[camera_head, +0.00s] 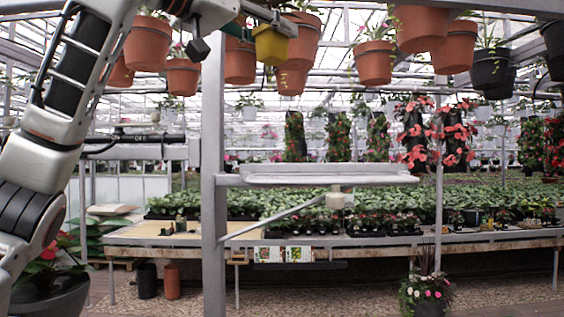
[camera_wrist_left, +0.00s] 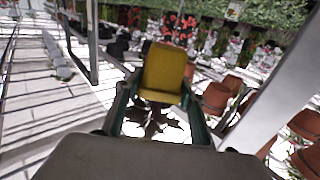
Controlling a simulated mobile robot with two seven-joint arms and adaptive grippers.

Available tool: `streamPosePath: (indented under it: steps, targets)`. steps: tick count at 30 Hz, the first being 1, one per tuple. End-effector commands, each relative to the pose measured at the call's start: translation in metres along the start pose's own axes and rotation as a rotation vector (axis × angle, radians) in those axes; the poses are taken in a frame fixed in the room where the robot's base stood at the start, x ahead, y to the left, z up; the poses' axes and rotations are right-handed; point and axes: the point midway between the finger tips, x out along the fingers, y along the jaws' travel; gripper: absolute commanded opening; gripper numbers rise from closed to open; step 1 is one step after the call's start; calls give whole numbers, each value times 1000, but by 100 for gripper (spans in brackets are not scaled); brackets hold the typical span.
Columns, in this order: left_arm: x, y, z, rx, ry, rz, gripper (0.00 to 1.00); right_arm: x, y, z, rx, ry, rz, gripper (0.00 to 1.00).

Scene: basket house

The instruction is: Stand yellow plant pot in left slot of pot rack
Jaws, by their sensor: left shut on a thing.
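A yellow plant pot (camera_head: 270,46) is high up near the top middle of the head view, roughly upright. My left gripper (camera_head: 268,15) is shut on it near its top, and the pot is held in the air. In the left wrist view the yellow pot (camera_wrist_left: 163,70) sits between the two green-edged fingers. A flat pale shelf (camera_head: 320,181) on a grey post stands below and to the right of the pot in the head view. I cannot make out slots on it or tell whether it is the pot rack. My right gripper is not in view.
A grey upright post (camera_head: 214,200) stands just left of the shelf. Terracotta pots (camera_head: 373,63) hang along the top around the held pot. A long plant bench (camera_head: 400,243) runs behind. The space directly above the shelf looks clear.

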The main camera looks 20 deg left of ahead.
Motion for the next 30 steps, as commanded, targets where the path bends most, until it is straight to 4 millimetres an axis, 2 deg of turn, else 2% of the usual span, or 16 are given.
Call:
streamPosePath:
  steps: [18, 21, 26, 30]
  targets:
    - [0, -1, 137, 1, -2, 0, 16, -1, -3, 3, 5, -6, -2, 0]
    - [0, -1, 151, 1, -2, 0, 16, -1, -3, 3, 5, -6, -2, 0]
    - [0, -1, 161, 0, 0, 0, 16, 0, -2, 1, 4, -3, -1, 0]
    - [1, -1, 180, -1, -3, 0, 16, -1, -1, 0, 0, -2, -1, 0]
